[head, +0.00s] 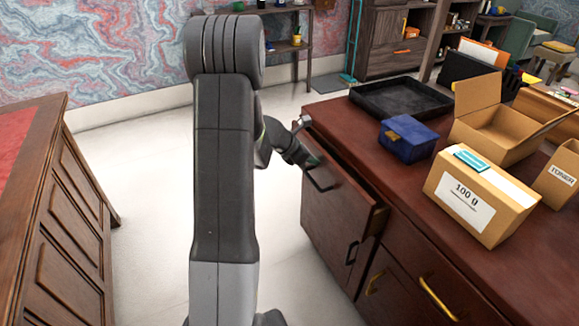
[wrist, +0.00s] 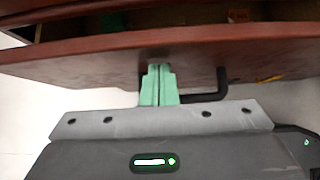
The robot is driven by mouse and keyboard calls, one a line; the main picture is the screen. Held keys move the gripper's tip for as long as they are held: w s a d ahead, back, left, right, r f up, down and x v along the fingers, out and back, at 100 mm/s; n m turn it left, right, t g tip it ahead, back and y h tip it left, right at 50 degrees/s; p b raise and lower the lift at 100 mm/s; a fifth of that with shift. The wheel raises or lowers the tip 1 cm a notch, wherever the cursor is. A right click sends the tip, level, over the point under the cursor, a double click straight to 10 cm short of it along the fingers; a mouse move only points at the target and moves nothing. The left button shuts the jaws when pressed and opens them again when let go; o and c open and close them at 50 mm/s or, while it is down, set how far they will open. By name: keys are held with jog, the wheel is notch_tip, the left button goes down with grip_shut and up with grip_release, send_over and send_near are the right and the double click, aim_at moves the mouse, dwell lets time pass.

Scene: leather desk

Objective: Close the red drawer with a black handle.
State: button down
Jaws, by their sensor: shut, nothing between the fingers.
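The red-brown drawer (head: 342,190) with a black handle (head: 319,180) is in the desk's near side in the head view. It stands partly pulled out, with a dark gap behind its front. In the wrist view the drawer front (wrist: 100,58) runs across the top, and its black handle (wrist: 206,96) shows right of the fingers. My gripper (wrist: 158,72) is shut and empty, its green fingertips at the drawer front beside the handle. They look close to or touching the front; I cannot tell which. In the head view my gripper (head: 312,163) is near the handle.
On the desk top (head: 335,110) are a black tray (head: 400,98), a blue box (head: 408,138), an open cardboard box (head: 495,125) and a carton marked 100 g (head: 480,196). Lower fronts have a black and brass handles (head: 438,298). A wooden cabinet (head: 60,220) stands left; floor between is clear.

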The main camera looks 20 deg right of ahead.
aim_at(323, 149)
jog(key=d, duration=0.6)
jog(key=shift+w, duration=0.1)
jog(key=shift+d+r+p, duration=0.1)
jog(key=shift+p, duration=0.2)
jog(key=shift+d+r, duration=0.1)
